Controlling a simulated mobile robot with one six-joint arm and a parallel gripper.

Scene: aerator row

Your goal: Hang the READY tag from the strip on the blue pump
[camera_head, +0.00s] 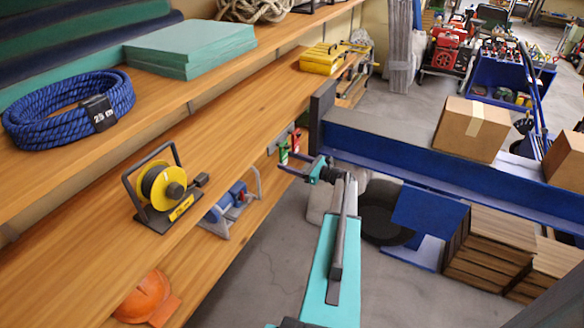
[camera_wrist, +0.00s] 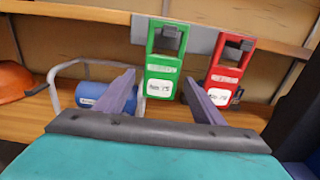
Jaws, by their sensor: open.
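Two tags hang side by side from a grey strip (camera_wrist: 200,33) on the shelf edge: a green tag (camera_wrist: 160,70) and a red tag (camera_wrist: 228,68) to its right. Both have white labels with writing too small to read surely, so I cannot confirm READY by its lettering. In the head view the green tag (camera_head: 284,153) and red tag (camera_head: 296,140) are small. My gripper (camera_wrist: 159,82) is open, its fingers either side of the green tag in the picture; contact is not visible. It also shows in the head view (camera_head: 301,166). The blue pump (camera_head: 228,203) lies in a grey tube frame on the lower shelf.
A yellow reel (camera_head: 163,186) stands on the middle shelf above the pump. An orange helmet (camera_head: 148,298) lies on the lower shelf. A dark blue beam (camera_head: 400,152) with cardboard boxes (camera_head: 472,129) is right of my gripper. Grey floor is clear below the arm's left side.

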